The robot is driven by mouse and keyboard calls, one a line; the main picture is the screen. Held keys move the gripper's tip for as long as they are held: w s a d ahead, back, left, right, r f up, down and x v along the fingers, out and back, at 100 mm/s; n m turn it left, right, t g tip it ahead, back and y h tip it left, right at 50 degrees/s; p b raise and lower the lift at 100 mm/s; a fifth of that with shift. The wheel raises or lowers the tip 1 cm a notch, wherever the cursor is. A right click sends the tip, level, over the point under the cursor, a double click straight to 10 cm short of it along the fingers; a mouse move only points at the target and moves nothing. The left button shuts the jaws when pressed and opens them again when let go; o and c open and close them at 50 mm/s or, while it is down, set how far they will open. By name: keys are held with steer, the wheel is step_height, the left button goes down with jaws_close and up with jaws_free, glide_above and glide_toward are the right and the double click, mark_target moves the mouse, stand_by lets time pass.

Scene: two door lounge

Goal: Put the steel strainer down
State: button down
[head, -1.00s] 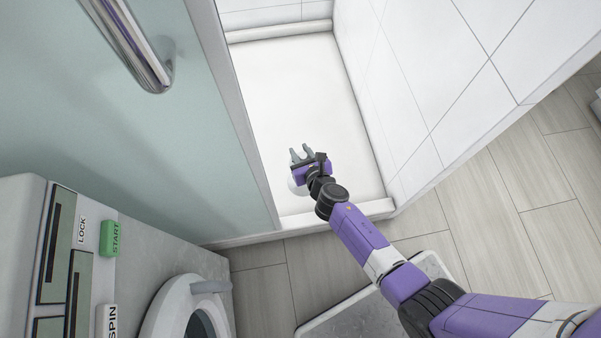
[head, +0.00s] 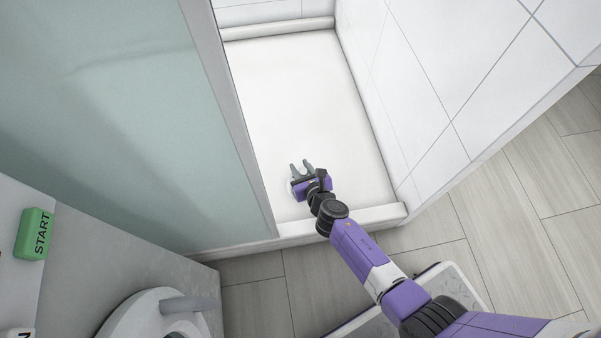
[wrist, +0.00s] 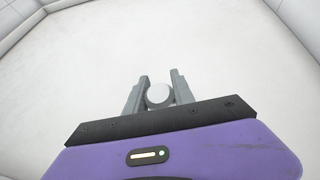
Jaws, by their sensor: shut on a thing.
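My gripper (head: 301,167) is over the near part of the white shower floor, just inside its front sill. In the wrist view my gripper (wrist: 159,80) has its two grey fingers on either side of a small round pale grey thing, which I take to be part of the steel strainer (wrist: 159,95). It is shut on it. The rest of the strainer is hidden behind the gripper body. In the head view only a faint pale edge shows beside the purple hand. I cannot tell whether the strainer touches the floor.
The shower floor (head: 305,95) is bare and clear ahead of the gripper. A frosted glass panel (head: 100,110) stands on the left and a white tiled wall (head: 440,80) on the right. A low front sill (head: 375,215) crosses below my arm.

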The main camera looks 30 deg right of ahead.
step_height(320, 180, down, 2)
steer(key=shift+f+b, duration=0.1)
steer(key=shift+b, duration=0.45)
steer(key=c, duration=1.1)
jaws_free()
steer(key=shift+o, duration=0.2)
